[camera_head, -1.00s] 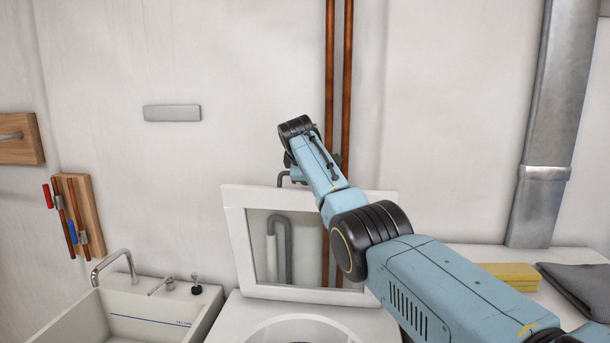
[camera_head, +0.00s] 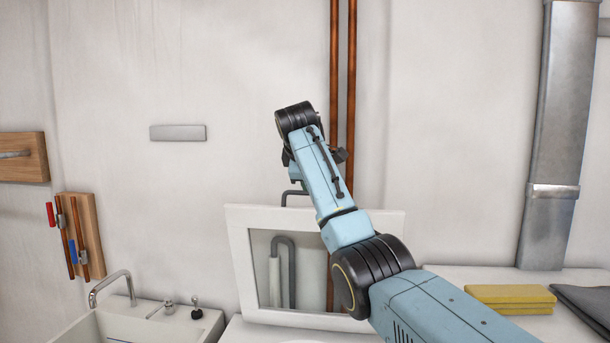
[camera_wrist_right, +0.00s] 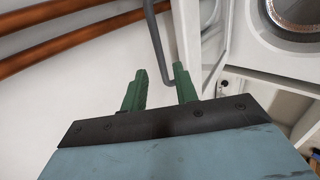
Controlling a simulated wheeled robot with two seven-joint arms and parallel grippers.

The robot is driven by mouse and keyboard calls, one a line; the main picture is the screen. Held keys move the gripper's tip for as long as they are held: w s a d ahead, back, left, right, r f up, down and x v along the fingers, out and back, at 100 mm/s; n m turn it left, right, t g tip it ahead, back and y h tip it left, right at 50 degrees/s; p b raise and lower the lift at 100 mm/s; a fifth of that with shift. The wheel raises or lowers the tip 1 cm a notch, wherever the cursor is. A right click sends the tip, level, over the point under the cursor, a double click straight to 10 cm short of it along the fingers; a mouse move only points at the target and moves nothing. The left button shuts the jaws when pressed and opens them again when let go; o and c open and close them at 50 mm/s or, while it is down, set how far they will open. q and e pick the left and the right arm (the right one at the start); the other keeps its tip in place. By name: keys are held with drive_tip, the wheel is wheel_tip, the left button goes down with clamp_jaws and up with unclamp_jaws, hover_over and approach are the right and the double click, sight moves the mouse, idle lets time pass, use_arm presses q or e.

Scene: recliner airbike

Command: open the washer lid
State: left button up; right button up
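The washer lid (camera_head: 241,262) is a white square frame with a clear pane. It stands raised, nearly upright, at the back of the white washer (camera_head: 245,334), whose top is mostly below the head view. The right wrist view shows the washer's round drum opening (camera_wrist_right: 297,18) uncovered at the upper right. My right gripper (camera_wrist_right: 159,72) has its two green fingers apart with nothing held; a grey bent pipe shows between and beyond them. In the head view my right arm passes in front of the lid's right side, and the fingers cannot be made out. My left gripper is not in view.
A sink (camera_head: 140,329) with a faucet (camera_head: 112,288) is at left. Copper pipes (camera_head: 334,90) and a grey bent pipe (camera_head: 285,200) run along the wall behind the lid. Yellow sponges or cloths (camera_head: 510,297) and grey fabric (camera_head: 585,304) lie on the right counter.

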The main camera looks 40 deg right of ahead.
drive_tip(key=shift+b+v, duration=0.3)
drive_tip(key=shift+v, duration=1.95)
